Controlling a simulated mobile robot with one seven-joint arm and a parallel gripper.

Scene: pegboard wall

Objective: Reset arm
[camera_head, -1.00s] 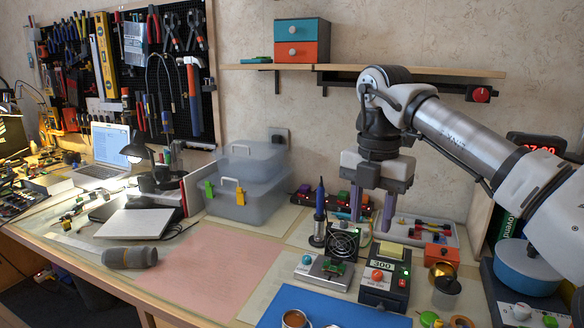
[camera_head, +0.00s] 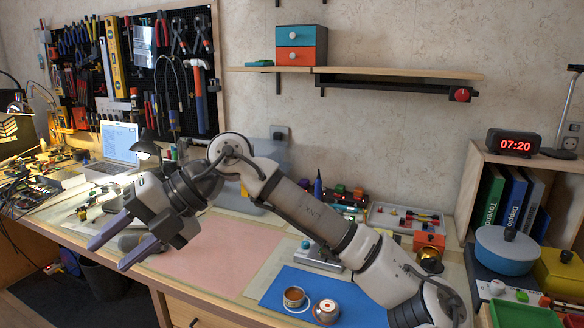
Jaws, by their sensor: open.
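My gripper (camera_head: 122,242) is open, with its two purple-grey fingers apart and nothing between them. It hangs at the left front of the workbench, over the front edge, pointing down and to the left. My arm crosses the view from the lower right, over the blue mat (camera_head: 341,299) and the pink mat (camera_head: 215,258). A dark grey cylinder shows partly behind the fingers.
A shelf (camera_head: 400,73) holds a blue and orange drawer box (camera_head: 301,46). A pegboard (camera_head: 150,70) with tools hangs at the left. A laptop (camera_head: 118,146) stands below it. A red-digit clock (camera_head: 513,143) and books stand at right. My arm hides part of the clear bins.

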